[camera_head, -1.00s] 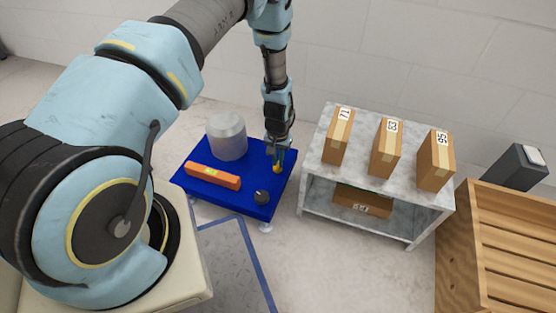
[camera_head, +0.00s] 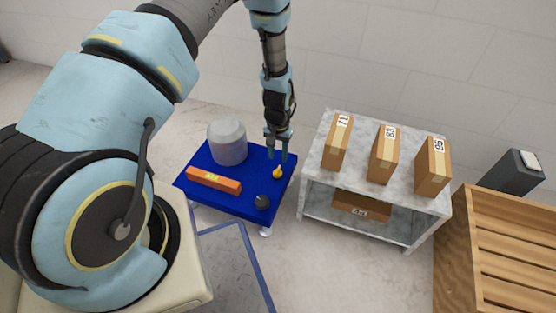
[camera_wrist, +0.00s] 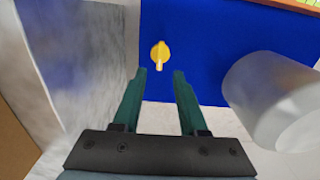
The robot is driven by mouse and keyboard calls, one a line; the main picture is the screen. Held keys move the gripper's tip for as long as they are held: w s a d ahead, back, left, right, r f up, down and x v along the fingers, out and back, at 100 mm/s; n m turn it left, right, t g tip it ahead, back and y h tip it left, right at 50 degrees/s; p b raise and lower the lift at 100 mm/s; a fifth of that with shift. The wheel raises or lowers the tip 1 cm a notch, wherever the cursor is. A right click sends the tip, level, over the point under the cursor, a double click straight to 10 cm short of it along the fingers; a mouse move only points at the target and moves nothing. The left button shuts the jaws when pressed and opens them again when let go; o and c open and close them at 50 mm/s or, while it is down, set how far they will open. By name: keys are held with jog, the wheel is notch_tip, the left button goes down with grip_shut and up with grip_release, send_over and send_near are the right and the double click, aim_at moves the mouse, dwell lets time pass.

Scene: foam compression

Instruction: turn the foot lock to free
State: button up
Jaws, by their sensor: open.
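The blue platform (camera_head: 238,203) stands on small feet on the floor. A small yellow knob (camera_head: 277,173), which looks like the foot lock, is on its right part. In the wrist view the knob (camera_wrist: 160,53) is round with a narrow handle pointing toward my gripper. My gripper (camera_head: 278,156) is open and empty, just above and behind the knob. In the wrist view the fingertips (camera_wrist: 160,72) are on either side of the knob's line but short of it, not touching it. No lock marking can be read.
On the platform are a grey-white cylinder (camera_head: 228,142), an orange bar level (camera_head: 213,180) and a black knob (camera_head: 262,202). A marble-look shelf (camera_head: 400,208) with several numbered boxes stands close on the right. A wooden crate (camera_head: 505,250) is at far right.

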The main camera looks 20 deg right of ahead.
jog(key=shift+r+p, duration=0.4)
jog(key=shift+r, duration=1.9)
jog(key=w+a+r+n, duration=0.2)
jog(key=a+r, duration=0.6)
jog(key=r, duration=0.2)
jog(key=w+a+r+n, duration=0.2)
jog(key=w+a+r, duration=0.1)
jog(key=a+r, duration=0.6)
jog(key=s+a+r+n+t, duration=0.1)
jog(key=s+a+r+n, duration=0.1)
jog(key=s+a+r, duration=0.35)
jog(key=s+a+r+n+t, duration=0.1)
jog(key=s+a+r, duration=0.2)
jog(key=a+r, duration=0.4)
notch_tip(320, 180, up, 31)
jog(key=a+p, duration=0.1)
jog(key=p, duration=3.1)
jog(key=shift+s+a+r, duration=0.15)
jog(key=shift+s+r, duration=0.05)
jog(key=shift+s, duration=0.15)
